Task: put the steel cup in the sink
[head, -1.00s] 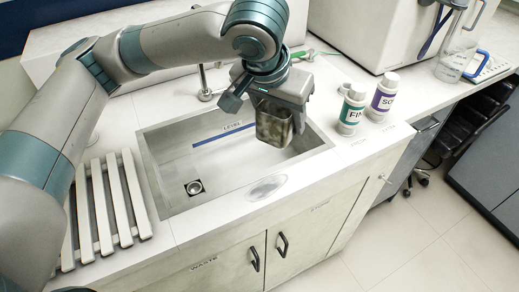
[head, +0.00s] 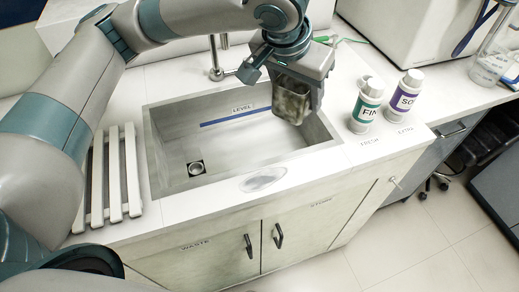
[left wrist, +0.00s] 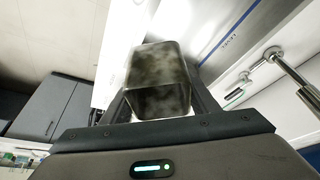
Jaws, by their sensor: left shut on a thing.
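The steel cup (head: 292,98) is a dull, mottled metal vessel with squarish sides. My left gripper (head: 296,88) is shut on it and holds it over the right part of the sink (head: 165,185). In the left wrist view the cup (left wrist: 158,75) sits between the two fingers of the gripper (left wrist: 160,110). The sink is a rectangular steel basin with a blue level line on its back wall and a drain at its left. I cannot tell whether the cup's lower end is below the rim. My right gripper is not in view.
A green-labelled bottle (head: 366,103) and a purple-labelled bottle (head: 406,92) stand on the counter right of the sink. A white slatted rack (head: 114,180) lies at its left. A faucet (head: 215,60) stands behind it. The basin's left and middle look empty.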

